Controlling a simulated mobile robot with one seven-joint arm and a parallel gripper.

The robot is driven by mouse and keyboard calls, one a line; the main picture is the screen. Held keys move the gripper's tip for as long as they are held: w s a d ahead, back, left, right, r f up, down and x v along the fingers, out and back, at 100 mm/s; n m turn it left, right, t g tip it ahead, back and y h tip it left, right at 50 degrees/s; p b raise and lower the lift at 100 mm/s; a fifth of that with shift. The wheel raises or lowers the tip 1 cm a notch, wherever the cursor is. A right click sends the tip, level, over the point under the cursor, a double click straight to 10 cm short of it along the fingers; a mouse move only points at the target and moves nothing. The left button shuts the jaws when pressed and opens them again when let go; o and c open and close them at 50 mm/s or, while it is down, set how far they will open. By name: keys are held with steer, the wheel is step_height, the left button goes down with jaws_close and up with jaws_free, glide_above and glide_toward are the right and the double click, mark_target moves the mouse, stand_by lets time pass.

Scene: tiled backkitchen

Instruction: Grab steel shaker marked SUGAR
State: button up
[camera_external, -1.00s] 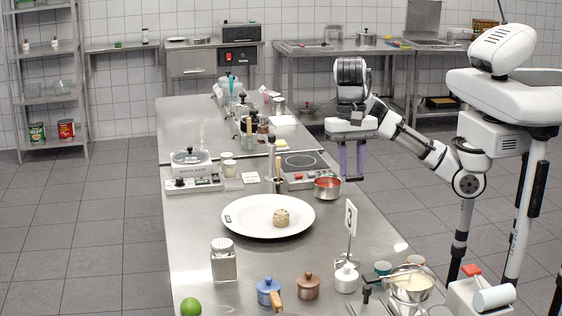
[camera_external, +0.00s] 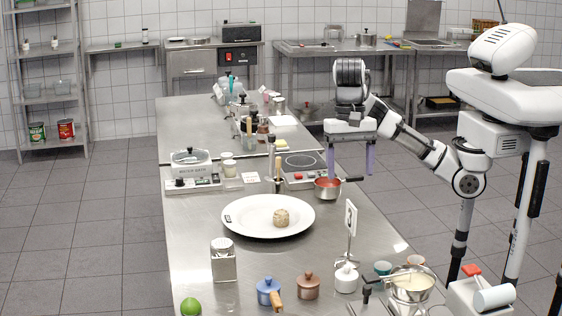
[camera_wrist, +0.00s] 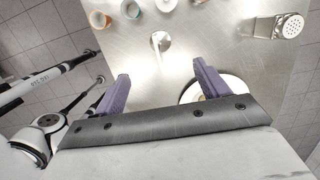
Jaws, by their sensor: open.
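A squarish steel shaker (camera_external: 223,264) with a domed lid stands upright at the near left of the steel table in the external view. Its perforated lid shows at the upper right of the wrist view (camera_wrist: 292,25). I cannot read a marking on it. My gripper (camera_external: 351,174) is open and empty, with purple fingers pointing down, over the table's right edge near the small red-filled pan. It is well behind and to the right of the shaker, apart from it. The fingers also show in the wrist view (camera_wrist: 161,70), with nothing between them.
A white plate (camera_external: 248,224) with a round beige item lies mid-table. A number stand (camera_external: 350,226) rises right of it. Blue (camera_external: 268,290) and brown (camera_external: 308,286) lidded pots stand right of the shaker; a lime (camera_external: 191,307) lies in front. Bare steel lies between plate and shaker.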

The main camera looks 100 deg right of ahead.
steer(key=w+f+m+t+y, duration=0.4)
steer(key=w+f, duration=0.3)
steer(key=w, duration=0.4)
steer(key=m+t+y+p, duration=0.1)
steer(key=m+t+y, duration=0.2)
steer(key=m+t, duration=0.3)
glide_toward(225, 241)
steer(key=shift+p+x, duration=2.5)
steer(key=shift+x, duration=3.15)
steer(key=c, duration=1.2)
steer(key=shift+o, duration=0.2)
